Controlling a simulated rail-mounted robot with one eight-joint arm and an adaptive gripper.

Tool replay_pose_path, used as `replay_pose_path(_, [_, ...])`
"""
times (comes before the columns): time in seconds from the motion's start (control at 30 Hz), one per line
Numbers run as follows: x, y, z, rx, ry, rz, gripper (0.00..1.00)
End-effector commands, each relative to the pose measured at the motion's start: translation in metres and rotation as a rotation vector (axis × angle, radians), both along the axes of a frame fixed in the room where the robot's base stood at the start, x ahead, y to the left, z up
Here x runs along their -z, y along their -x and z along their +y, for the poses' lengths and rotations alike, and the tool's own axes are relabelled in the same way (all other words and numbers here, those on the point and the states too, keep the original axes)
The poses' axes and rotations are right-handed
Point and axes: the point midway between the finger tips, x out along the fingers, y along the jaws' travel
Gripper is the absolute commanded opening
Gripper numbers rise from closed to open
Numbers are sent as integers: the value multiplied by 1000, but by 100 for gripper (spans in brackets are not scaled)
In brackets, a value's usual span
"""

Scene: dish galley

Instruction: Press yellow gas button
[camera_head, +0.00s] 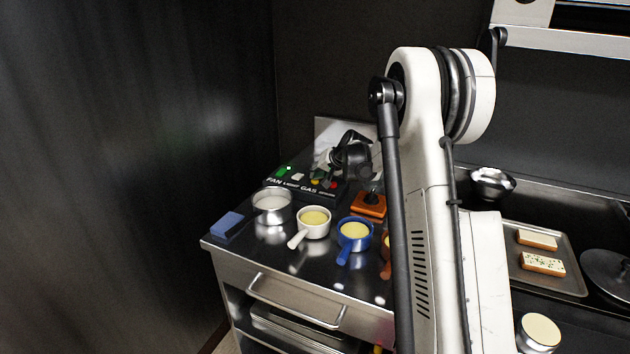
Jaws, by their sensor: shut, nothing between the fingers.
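The control panel (302,190) is a dark box at the back left of the steel counter, with the words FAN, LIGHT and GAS on it. It carries a green button (284,171), a white button (298,177), a yellow button (315,182) above the GAS word and a red button (333,185). My gripper (338,166) is at the panel's back right, close above the yellow and red buttons. Its fingers are shut and appear empty. Whether it touches a button cannot be told. My arm covers the middle of the view.
In front of the panel stand a metal pot (272,205), a white pan (313,222), a blue pan (354,234) and a blue block (227,225). An orange object (369,204) stands right of the panel. A tray (560,283) with bread slices lies at the right.

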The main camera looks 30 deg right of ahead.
Motion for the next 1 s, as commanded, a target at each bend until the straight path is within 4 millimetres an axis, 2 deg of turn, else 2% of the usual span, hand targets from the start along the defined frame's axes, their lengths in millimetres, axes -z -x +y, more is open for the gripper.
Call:
replay_pose_path(0.17, [-1, 0, 0, 0, 0, 0, 0])
replay_pose_path(0.5, [-16, 0, 0, 0, 0, 0, 0])
replay_pose_path(1.0, [-23, 0, 0, 0, 0, 0, 0])
